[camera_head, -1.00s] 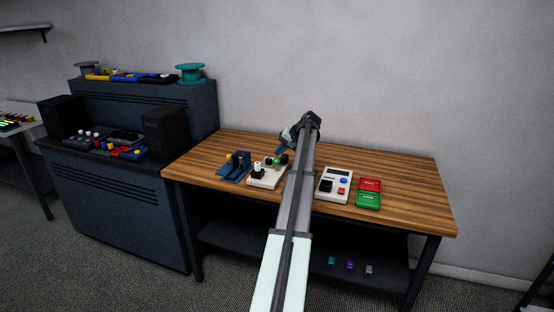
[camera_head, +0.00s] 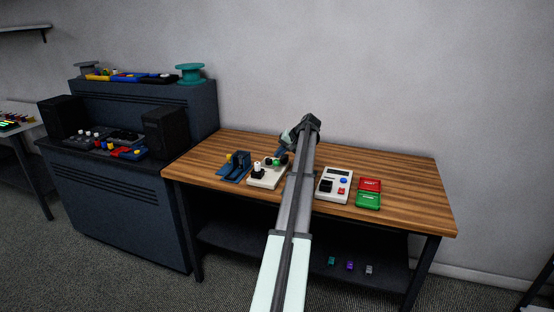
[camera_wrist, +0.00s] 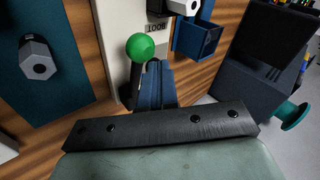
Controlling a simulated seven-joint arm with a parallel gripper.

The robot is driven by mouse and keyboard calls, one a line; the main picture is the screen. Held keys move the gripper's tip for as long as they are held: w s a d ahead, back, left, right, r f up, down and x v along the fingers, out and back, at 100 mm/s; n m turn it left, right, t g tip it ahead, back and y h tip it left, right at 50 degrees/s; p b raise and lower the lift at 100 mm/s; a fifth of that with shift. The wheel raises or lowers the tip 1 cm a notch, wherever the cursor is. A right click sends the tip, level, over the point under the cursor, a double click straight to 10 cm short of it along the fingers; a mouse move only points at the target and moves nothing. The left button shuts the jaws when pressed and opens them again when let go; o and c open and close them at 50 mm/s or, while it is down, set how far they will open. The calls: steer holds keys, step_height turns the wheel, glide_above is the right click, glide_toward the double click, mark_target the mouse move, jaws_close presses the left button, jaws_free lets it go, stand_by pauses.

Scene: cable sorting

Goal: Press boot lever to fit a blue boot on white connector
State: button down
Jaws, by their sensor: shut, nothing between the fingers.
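The cream boot station (camera_head: 264,180) stands on the wooden table, and its "BOOT" label (camera_wrist: 156,27) reads upside down in the wrist view. Its lever has a green ball knob (camera_wrist: 140,47), also in the head view (camera_head: 276,163). My gripper (camera_wrist: 156,66) has its blue fingers together and empty, close beside the lever just below the green knob in the wrist view; I cannot tell whether they touch. In the head view my gripper (camera_head: 282,153) is just behind the knob. I cannot make out a blue boot or a white connector.
A blue stand (camera_head: 235,168) is left of the station. A cream tester (camera_head: 334,185) and red and green trays (camera_head: 369,185) (camera_head: 367,200) are to the right. A grey hexagonal part (camera_wrist: 38,60) sits on a dark blue plate (camera_wrist: 60,95). The back right tabletop is clear.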

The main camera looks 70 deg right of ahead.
steer(key=shift+a+f, duration=0.25)
steer(key=shift+f, duration=0.45)
steer(key=shift+a+f, duration=0.2)
steer(key=shift+f, duration=0.45)
stand_by(1.5)
steer(key=shift+d+r, duration=0.1)
steer(key=shift+r, duration=0.05)
stand_by(0.5)
steer(key=shift+d+r, duration=0.25)
steer(key=shift+r, duration=0.25)
steer(key=shift+d+r, duration=0.2)
steer(key=shift+r, duration=0.55)
steer(key=shift+d+r, duration=0.2)
steer(key=shift+r, duration=0.55)
steer(key=shift+r, duration=0.1)
steer(key=shift+d+r, duration=0.25)
steer(key=shift+r, duration=0.55)
steer(key=shift+d+r, duration=0.25)
steer(key=shift+r, duration=0.5)
steer(key=shift+d+r, duration=0.25)
steer(key=shift+r, duration=0.55)
